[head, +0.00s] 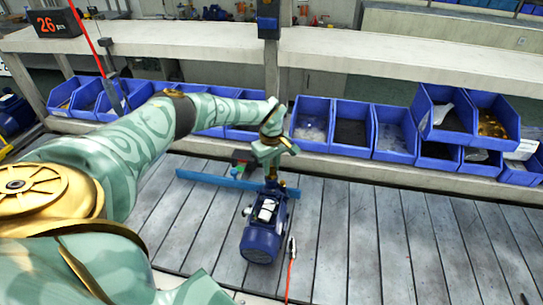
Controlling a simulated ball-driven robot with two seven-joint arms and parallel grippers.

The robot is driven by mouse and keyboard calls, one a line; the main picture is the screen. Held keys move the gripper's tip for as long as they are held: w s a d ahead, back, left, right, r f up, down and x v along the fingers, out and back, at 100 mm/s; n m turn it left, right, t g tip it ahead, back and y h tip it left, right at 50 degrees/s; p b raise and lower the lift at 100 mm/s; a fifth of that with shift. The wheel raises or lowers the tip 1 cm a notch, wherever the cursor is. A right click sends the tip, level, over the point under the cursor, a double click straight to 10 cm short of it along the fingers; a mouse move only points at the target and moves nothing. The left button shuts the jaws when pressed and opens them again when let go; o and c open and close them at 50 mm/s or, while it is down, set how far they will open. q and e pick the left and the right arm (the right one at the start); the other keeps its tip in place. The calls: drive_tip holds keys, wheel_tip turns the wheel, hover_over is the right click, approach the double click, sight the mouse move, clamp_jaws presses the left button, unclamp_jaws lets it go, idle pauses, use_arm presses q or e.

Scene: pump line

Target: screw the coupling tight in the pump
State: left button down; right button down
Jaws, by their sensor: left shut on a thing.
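The blue pump (264,229) with its motor stands on the grey slatted bench. My left arm comes in from the left and reaches over to the pump's far end. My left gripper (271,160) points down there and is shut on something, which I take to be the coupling. The gripper hides most of the held part, so I cannot tell how deep it sits in the pump. My right gripper is not in view.
A blue bar (225,181) lies across the bench behind the pump. Blue bins (352,134) line the back shelf, some stacked at the right. The bench (400,240) right of the pump is clear.

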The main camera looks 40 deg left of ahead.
use_arm(q)
drive_tip(key=shift+m, duration=0.3)
drive_tip(key=shift+f+m, duration=0.1)
drive_tip(key=shift+m, duration=0.6)
drive_tip(key=shift+m+b, duration=0.3)
drive_tip(key=shift+m, duration=0.7)
drive_tip(key=c, duration=1.3)
unclamp_jaws()
drive_tip(key=shift+c, duration=0.2)
